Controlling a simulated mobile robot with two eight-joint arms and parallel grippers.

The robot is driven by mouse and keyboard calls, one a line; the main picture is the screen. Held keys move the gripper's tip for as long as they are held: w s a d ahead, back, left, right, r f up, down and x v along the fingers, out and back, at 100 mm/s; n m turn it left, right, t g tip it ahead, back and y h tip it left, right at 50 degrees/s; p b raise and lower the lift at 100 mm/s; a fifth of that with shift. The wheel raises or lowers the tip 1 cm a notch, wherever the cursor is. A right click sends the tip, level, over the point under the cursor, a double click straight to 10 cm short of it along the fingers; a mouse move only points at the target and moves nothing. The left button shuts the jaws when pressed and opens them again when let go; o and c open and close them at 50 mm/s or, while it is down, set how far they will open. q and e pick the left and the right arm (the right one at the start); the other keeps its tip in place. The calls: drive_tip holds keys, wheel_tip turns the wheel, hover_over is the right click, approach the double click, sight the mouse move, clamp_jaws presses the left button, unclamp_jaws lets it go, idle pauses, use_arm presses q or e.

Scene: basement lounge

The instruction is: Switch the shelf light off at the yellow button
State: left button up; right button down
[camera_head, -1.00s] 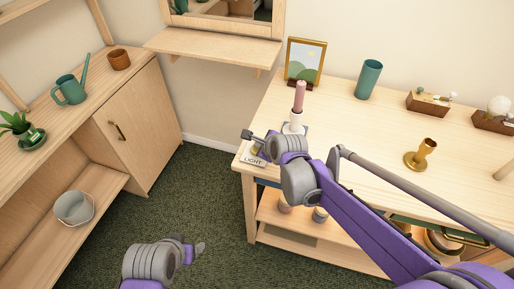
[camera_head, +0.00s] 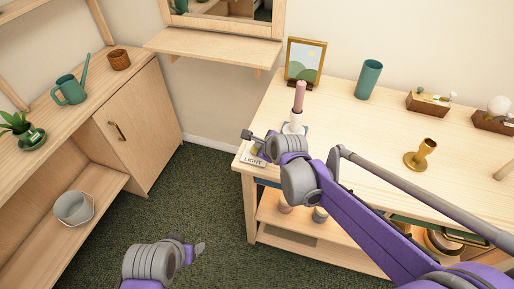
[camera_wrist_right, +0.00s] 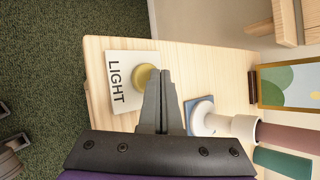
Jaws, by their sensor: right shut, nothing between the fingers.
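A pale plate marked LIGHT (camera_head: 252,159) lies at the left front corner of the wooden table. It shows large in the right wrist view (camera_wrist_right: 118,95), with the round yellow button (camera_wrist_right: 142,77) on it. My right gripper (camera_wrist_right: 160,72) is shut and empty. In that view its fingertips overlap the button's right edge; whether they touch it I cannot tell. In the head view my right wrist (camera_head: 290,165) hides most of the button and fingers. My left gripper (camera_head: 198,247) is low over the carpet, its jaws unclear. I cannot tell which light the button works.
A pink candle in a white holder (camera_head: 296,125) stands close beside my right gripper, on a blue mat (camera_wrist_right: 190,112). Behind it is a framed picture (camera_head: 305,62). A teal cup (camera_head: 368,79) and brass candlestick (camera_head: 421,154) stand farther right. Carpet (camera_head: 195,185) is clear left of the table.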

idle(0.4)
drive_tip(key=shift+f, duration=0.5)
drive_tip(key=shift+r, duration=0.45)
wheel_tip(320, 180, up, 6)
drive_tip(key=p, duration=0.4)
drive_tip(key=shift+r+p, duration=0.1)
drive_tip(key=shift+p, duration=0.3)
